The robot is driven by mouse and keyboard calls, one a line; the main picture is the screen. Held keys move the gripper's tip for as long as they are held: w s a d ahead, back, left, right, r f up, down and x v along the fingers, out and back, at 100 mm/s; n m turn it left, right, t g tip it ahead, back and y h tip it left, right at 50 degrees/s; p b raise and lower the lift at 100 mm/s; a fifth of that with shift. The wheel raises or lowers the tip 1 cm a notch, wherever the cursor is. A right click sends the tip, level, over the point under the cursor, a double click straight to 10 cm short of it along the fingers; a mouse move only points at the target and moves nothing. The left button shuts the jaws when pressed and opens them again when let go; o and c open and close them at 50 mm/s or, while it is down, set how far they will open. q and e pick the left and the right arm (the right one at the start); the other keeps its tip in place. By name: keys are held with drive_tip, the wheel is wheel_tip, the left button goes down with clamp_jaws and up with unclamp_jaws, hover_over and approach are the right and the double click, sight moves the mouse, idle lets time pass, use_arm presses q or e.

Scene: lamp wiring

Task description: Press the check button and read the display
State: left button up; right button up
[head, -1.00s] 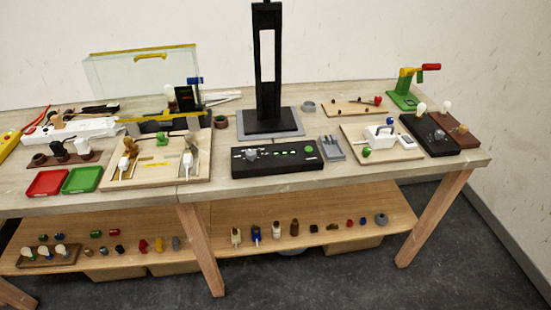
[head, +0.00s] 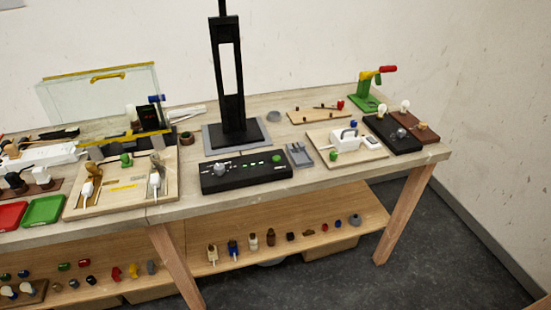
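A long black control box (head: 245,173) lies near the front edge of the table. It has a grey knob (head: 219,169) at its left, small green lights in the middle and a round green button (head: 277,158) at its right end. I cannot read any lettering on it. A small dark panel with faint reddish marks (head: 148,115) stands by the clear case at the left; its marks are too small to read. Neither of my grippers is in view.
A tall black stand (head: 230,85) rises behind the box. A grey holder (head: 299,154) and a white device on a board (head: 346,140) are to its right. A wooden fixture board (head: 122,183) is to its left. A lower shelf (head: 300,213) carries several small parts.

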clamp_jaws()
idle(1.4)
